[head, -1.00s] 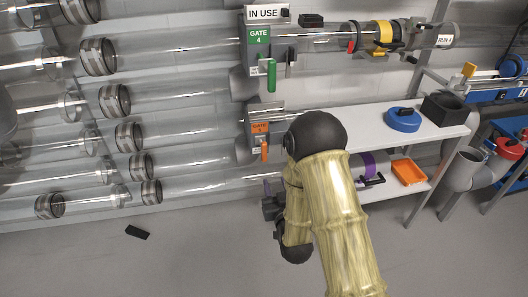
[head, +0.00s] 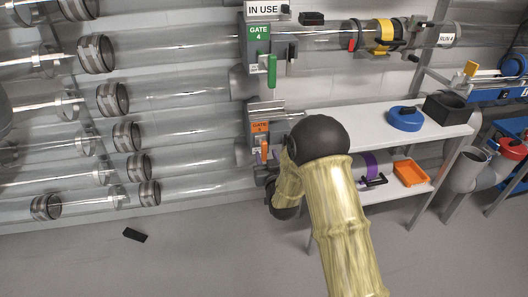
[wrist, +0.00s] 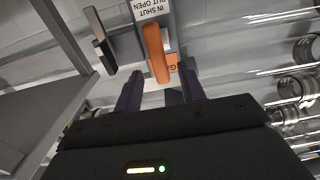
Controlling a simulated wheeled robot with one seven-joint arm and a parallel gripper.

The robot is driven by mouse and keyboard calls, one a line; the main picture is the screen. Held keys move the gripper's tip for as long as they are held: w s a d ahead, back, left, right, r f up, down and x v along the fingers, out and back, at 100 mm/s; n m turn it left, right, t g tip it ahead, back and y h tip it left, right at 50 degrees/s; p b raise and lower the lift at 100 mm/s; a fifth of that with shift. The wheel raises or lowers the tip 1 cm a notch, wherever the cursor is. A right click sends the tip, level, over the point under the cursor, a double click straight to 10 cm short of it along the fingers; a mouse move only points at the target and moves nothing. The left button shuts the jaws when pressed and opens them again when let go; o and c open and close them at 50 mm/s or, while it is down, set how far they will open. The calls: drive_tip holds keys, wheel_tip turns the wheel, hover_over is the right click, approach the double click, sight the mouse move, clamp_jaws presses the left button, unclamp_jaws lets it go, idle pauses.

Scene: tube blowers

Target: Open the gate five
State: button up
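Gate five is the grey gate box with an orange label (head: 260,127) low on the tube wall, below green gate 4; its number is too small to read. Its orange handle (head: 264,150) hangs at the front. In the wrist view the orange handle (wrist: 155,52) stands just beyond my gripper, beside a white label (wrist: 152,9) reading "IN SHUT OUT OPEN". My gripper (wrist: 160,91) is open, its two dark fingers apart, with the handle's near end in line with the gap. I cannot tell whether they touch. In the head view my arm mostly hides the gripper.
Gate 4 (head: 258,36) with a green handle (head: 272,70) and an "IN USE" sign (head: 263,9) is above. A black block (head: 134,235) lies on the open floor.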

sight(265, 151)
drive_tip(key=shift+b+x, duration=0.5)
drive_tip(key=shift+x, duration=1.9)
clamp_jaws()
